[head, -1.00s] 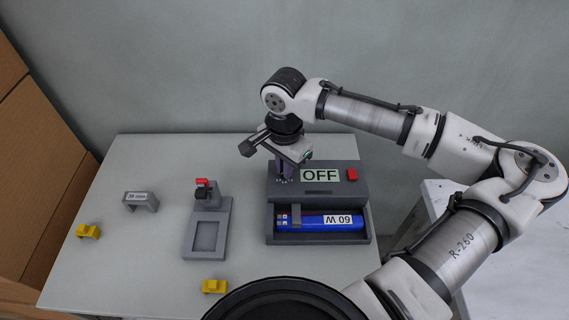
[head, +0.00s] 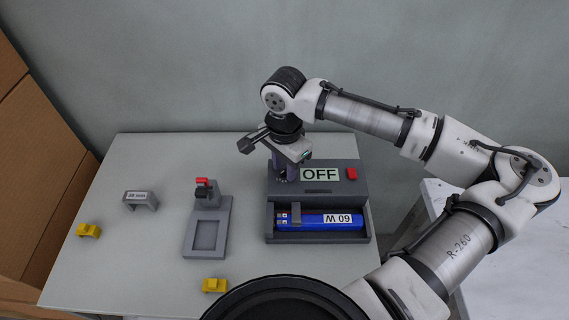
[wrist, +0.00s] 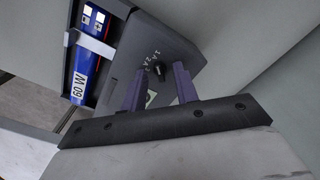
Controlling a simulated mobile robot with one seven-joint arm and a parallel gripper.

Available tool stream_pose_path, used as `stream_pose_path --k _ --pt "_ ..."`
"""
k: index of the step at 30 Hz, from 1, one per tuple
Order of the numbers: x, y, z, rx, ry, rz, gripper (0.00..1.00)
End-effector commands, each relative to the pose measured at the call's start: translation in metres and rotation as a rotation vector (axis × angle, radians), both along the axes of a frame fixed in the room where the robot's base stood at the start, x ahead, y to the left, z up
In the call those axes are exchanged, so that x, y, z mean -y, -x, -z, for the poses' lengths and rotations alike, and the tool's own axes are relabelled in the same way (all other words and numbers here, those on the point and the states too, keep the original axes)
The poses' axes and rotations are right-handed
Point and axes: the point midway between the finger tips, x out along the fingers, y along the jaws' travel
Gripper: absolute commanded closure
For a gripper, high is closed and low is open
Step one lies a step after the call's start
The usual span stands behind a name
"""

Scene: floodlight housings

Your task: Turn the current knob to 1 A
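The current knob (wrist: 159,69) is a small black knob with a light mark, on the left part of the grey charger's top (head: 340,192). In the head view my gripper (head: 284,178) and wrist hide the knob. The charger's display (head: 321,174) reads OFF, with a red button (head: 351,174) to its right.
A blue 60 W battery (head: 330,221) lies in the charger's front bay. To the left stand a grey stand with a red-topped clamp (head: 207,235), a grey labelled bracket (head: 141,199) and two yellow blocks (head: 88,231) (head: 215,286). The table between them is clear.

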Motion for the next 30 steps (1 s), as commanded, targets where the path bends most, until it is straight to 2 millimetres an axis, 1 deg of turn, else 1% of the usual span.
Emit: stream_pose_path --k 5,8,11,18,24,27,30 --pt "0.0 0.0 -0.001 0.0 0.0 -0.001 0.7" --pt "0.0 0.0 -0.008 0.001 -0.001 -0.001 0.7" --pt "0.0 0.0 -0.023 0.001 -0.001 0.0 0.7" --pt "0.0 -0.001 -0.078 0.003 0.0 0.0 0.7" --pt "0.0 -0.001 -0.117 0.002 -0.001 0.0 0.7" --pt "0.0 0.0 -0.129 0.001 0.0 0.0 0.7" --pt "0.0 0.0 -0.136 0.0 0.0 0.0 0.7"
